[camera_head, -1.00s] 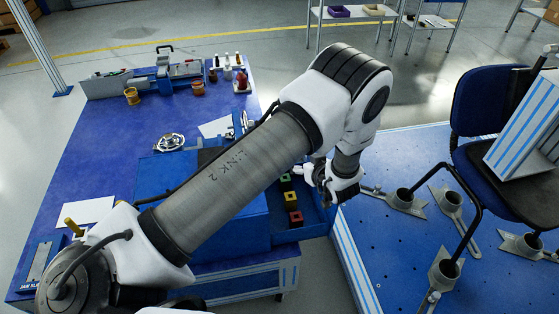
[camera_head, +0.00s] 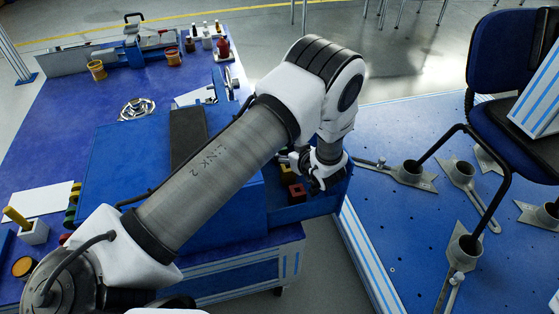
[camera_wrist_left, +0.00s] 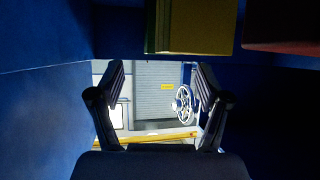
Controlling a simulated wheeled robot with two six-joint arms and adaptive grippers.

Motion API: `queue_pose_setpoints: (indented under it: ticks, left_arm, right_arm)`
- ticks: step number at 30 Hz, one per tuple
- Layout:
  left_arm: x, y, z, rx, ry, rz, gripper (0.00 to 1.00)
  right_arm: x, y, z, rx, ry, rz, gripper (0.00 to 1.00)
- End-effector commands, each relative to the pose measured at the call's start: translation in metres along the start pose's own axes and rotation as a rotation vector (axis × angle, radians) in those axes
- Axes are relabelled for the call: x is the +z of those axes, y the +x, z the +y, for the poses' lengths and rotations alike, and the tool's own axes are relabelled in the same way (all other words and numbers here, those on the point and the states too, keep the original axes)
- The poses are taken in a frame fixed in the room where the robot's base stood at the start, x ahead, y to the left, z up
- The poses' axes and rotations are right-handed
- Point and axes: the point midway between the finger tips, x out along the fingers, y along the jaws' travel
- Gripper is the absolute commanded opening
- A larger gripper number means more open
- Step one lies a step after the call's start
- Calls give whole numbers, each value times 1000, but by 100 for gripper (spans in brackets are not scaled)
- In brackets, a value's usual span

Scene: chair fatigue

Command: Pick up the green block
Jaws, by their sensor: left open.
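My left gripper (camera_head: 322,176) is at the right end of a blue open drawer or tray (camera_head: 300,211). In the left wrist view its two fingers (camera_wrist_left: 159,82) stand apart with nothing between them. A red block (camera_head: 297,193) and a yellowish block (camera_head: 287,174) sit in the drawer, left of the gripper. In the wrist view an olive-yellow block (camera_wrist_left: 195,27) shows above the fingers, with a greenish strip at its left side. A dark red block (camera_wrist_left: 285,25) is right of it. I cannot clearly make out the green block in the head view; my arm covers part of the drawer.
Blue drawer walls (camera_wrist_left: 40,105) stand close around the gripper in the wrist view. A blue workbench (camera_head: 75,150) with cups, bottles and a metal wheel part (camera_head: 137,108) lies left. A blue platform (camera_head: 400,225) with metal fittings and a chair (camera_head: 500,60) stands right.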

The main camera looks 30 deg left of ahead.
Motion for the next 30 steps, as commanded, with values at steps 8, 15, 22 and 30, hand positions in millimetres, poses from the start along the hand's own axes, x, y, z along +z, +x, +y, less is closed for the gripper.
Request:
queue_pose_setpoints:
  ticks: [8, 15, 22, 30]
  left_arm:
    - [1, 45, -1, -3, -3, 0, 77]
    - [-2, 65, -1, -1, 0, 0, 77]
    - [-2, 64, 0, 0, 0, 0, 38]
    - [-2, 64, 0, 0, 0, 1, 0]
  right_arm:
    - [0, 10, 0, 0, 0, 0, 40]
    - [0, 12, 0, 0, 0, 0, 40]
    - [0, 12, 0, 0, 0, 0, 40]
    - [0, 12, 0, 0, 0, 0, 40]
